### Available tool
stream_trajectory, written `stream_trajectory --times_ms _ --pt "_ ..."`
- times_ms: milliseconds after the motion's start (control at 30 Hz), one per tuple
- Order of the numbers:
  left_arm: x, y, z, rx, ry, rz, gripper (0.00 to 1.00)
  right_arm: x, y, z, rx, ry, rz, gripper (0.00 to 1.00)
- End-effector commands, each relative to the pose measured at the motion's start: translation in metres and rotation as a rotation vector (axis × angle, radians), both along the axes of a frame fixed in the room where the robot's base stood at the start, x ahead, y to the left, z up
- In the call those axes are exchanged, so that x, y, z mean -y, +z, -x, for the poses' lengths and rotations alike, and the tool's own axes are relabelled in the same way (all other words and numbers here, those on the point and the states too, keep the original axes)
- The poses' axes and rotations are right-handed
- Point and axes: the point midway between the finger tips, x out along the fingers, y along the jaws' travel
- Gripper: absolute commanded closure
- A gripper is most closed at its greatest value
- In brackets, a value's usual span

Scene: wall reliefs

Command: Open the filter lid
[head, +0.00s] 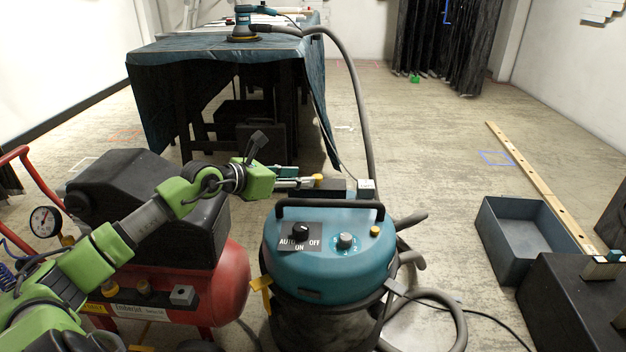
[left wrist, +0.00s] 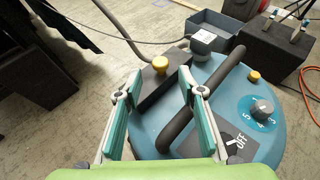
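A teal shop vacuum (head: 330,250) stands in front of me, with a black handle over its top. My left gripper (head: 305,182) is level with the lid. In the left wrist view my left gripper (left wrist: 157,80) is open, its two teal fingers apart with the lid and knob between and beyond the tips. My right gripper is not in view.
A red compressor (head: 220,290) stands beside the vacuum, under my left arm. A grey hose (head: 360,120) runs from the vacuum to a sander (head: 243,25) on the draped table (head: 220,48). A grey bin (head: 510,262) and a black case (head: 570,305) are at right. Floor between is mostly clear.

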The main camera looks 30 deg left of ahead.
Motion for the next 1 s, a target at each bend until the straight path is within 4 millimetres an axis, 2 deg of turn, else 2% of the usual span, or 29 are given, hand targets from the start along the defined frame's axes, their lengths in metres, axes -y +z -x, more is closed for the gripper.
stream_trajectory --times_ms 500,933,967,1000 --pt "0.012 -0.021 -0.048 0.002 0.000 0.001 0.64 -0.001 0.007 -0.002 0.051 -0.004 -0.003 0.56" --pt "0.013 -0.022 -0.054 0.000 0.000 -0.001 0.64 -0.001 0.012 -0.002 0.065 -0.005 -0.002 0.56" --pt "0.013 -0.022 -0.054 0.000 0.000 -0.001 0.67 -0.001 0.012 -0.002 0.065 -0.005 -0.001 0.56" --pt "0.013 -0.022 -0.054 0.000 0.000 -0.001 0.77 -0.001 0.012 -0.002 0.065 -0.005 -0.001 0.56"
